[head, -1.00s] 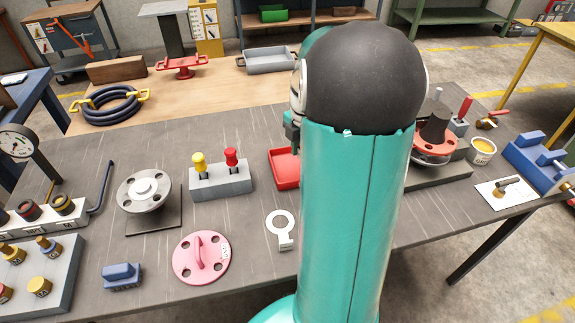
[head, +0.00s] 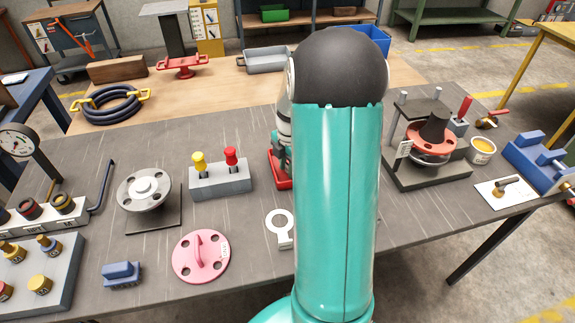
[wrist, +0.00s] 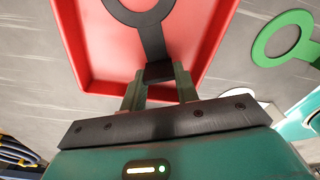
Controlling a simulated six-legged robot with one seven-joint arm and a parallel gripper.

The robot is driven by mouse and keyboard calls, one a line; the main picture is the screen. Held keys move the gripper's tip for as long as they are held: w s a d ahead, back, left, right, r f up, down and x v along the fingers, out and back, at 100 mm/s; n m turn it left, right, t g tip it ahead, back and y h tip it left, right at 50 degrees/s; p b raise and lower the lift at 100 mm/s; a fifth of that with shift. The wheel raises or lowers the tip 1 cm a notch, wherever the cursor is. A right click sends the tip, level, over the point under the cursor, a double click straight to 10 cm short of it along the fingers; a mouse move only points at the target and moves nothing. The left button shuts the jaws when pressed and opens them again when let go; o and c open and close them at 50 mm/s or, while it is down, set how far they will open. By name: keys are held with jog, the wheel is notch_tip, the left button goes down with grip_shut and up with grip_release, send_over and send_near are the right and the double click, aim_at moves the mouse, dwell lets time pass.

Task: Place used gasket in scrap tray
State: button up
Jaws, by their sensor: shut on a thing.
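My gripper (wrist: 159,88) is shut on the tab of a dark used gasket (wrist: 153,42), a flat ring with a handle-like tab. In the wrist view the gasket lies over the inside of the red scrap tray (wrist: 80,50). I cannot tell whether it touches the tray floor. In the head view only a sliver of the red tray (head: 274,172) shows beside my arm. My arm hides the gasket and the fingertips there.
A white ring with a tab (head: 280,228) lies in front of the tray. A green ring (wrist: 283,40) shows in the wrist view. A grey block with yellow and red knobs (head: 220,180) stands left of the tray. A flanged spool fixture (head: 430,165) stands right.

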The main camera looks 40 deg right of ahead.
jog(key=o, duration=0.8)
notch_tip(320, 180, up, 12)
jog(key=s+a+r+m+t+h, duration=0.1)
jog(key=a+r+m, duration=0.3)
jog(key=a, duration=0.4)
jog(key=s+a+r+m+t, duration=0.1)
jog(key=s+a+r+m, duration=0.2)
jog(key=a, duration=0.4)
jog(key=shift+s+a+r+m+t, duration=0.4)
jog(key=shift+s+a+m+t, duration=0.2)
jog(key=shift+s+a+m, duration=1.35)
jog(key=shift+s+a+r+m+t, duration=0.5)
jog(key=shift+s+a+m, duration=0.7)
jog(key=shift+a, duration=1.4)
jog(key=shift+s+a+r+m+t, duration=0.25)
jog(key=shift+s+a+m+t, duration=0.45)
jog(key=shift+s+a+m, duration=1.25)
jog(key=shift+w+a, duration=0.3)
jog(key=shift+w, duration=0.2)
